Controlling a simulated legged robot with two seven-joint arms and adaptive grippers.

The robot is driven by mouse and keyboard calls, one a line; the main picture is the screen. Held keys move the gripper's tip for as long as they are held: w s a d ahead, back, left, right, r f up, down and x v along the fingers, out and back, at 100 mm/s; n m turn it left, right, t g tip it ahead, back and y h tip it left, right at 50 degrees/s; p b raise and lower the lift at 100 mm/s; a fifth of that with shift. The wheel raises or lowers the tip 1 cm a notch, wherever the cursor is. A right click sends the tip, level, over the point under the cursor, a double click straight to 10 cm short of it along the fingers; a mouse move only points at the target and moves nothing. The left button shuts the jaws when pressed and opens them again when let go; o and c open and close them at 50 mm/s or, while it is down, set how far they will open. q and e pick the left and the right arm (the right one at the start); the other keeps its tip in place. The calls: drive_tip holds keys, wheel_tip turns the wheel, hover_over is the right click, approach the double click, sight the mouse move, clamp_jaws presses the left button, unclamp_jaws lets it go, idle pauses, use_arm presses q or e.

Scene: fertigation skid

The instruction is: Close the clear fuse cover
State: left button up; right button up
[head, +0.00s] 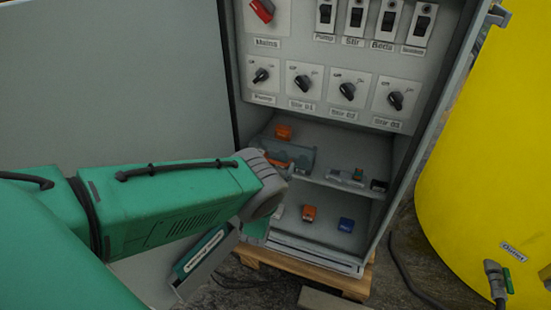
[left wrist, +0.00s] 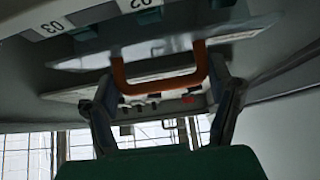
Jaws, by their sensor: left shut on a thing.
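The clear fuse cover (head: 299,156) shows in the head view as a bluish translucent panel in the lower part of the open cabinet, partly hidden behind my left wrist. Its orange handle also shows in the left wrist view (left wrist: 157,86) as a U-shaped bar between the two fingers. My left gripper (left wrist: 165,92) is shut on this handle. In the head view the left gripper (head: 282,164) is at the cover's front edge, its fingers mostly hidden. I cannot tell the cover's exact angle. My right gripper is not in view.
The grey cabinet (head: 398,170) holds rows of switches and knobs above. Small orange (head: 309,213) and blue (head: 346,224) parts sit on its floor. The open door (head: 120,90) stands left. A yellow tank (head: 490,150) stands close on the right.

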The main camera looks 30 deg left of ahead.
use_arm(q)
drive_tip(key=shift+w+d+f+t+b, duration=0.1)
drive_tip(key=shift+w+f+t+b, duration=0.1)
drive_tip(key=shift+f+t+b, duration=0.55)
drive_tip(key=shift+t, duration=0.35)
drive_tip(key=shift+w, duration=0.1)
drive_tip(key=o, duration=1.5)
drive_tip(key=shift+f, duration=0.15)
drive_tip(key=shift+v, duration=3.7)
